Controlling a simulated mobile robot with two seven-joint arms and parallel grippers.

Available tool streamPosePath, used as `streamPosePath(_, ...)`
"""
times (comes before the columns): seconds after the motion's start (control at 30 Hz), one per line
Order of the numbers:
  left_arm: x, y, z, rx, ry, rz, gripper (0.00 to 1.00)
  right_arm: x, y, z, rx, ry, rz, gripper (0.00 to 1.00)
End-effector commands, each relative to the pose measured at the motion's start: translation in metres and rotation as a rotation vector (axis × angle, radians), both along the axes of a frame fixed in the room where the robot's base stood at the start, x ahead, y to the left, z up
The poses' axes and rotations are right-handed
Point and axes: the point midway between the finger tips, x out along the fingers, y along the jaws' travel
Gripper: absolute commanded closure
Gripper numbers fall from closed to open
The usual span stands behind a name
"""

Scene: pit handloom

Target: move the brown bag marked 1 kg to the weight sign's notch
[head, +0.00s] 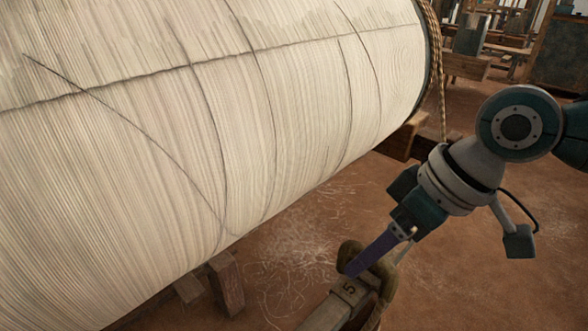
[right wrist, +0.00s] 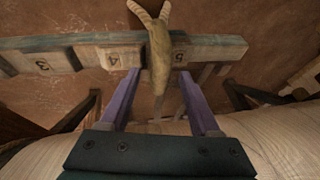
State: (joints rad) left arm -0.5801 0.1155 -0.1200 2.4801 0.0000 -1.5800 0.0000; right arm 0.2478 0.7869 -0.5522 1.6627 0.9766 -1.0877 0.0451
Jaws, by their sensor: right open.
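A brown bag (right wrist: 158,48) with a forked, two-eared top lies across a numbered wooden bar, between the 4 and the 5, in the right wrist view. In the head view its brown folds (head: 384,281) show around my finger near the 5. No 1 kg mark is readable. My right gripper (right wrist: 160,74) is open, with one purple finger on each side of the bag; I cannot tell whether they touch it. In the head view the right gripper (head: 368,262) reaches down to the bar. No weight sign is recognisable. My left gripper is out of view.
The wooden bar (right wrist: 215,48) carries the numbers 3, 4 and 5 on raised blocks. A huge roll of pale threads (head: 200,130) fills the left and middle of the head view, close to the bar. A rope (head: 437,70) hangs at its right end. Brown floor lies below.

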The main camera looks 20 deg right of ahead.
Motion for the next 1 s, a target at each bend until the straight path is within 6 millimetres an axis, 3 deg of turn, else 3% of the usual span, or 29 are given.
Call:
streamPosePath(0.17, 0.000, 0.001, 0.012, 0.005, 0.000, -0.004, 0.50, -0.004, -0.006, 0.020, -0.001, -0.004, 0.000, 0.37)
streamPosePath(0.5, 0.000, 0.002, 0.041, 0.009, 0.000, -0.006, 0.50, -0.023, -0.026, 0.080, -0.001, -0.004, 0.000, 0.37)
streamPosePath(0.8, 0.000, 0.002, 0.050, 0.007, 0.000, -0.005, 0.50, -0.028, -0.028, 0.096, 0.004, -0.005, 0.006, 0.37)
streamPosePath(0.87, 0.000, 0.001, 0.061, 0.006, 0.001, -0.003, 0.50, -0.032, -0.021, 0.104, 0.002, -0.006, 0.021, 0.37)
streamPosePath(1.0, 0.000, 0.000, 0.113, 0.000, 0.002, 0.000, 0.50, -0.054, 0.012, 0.141, -0.004, -0.011, 0.089, 0.37)
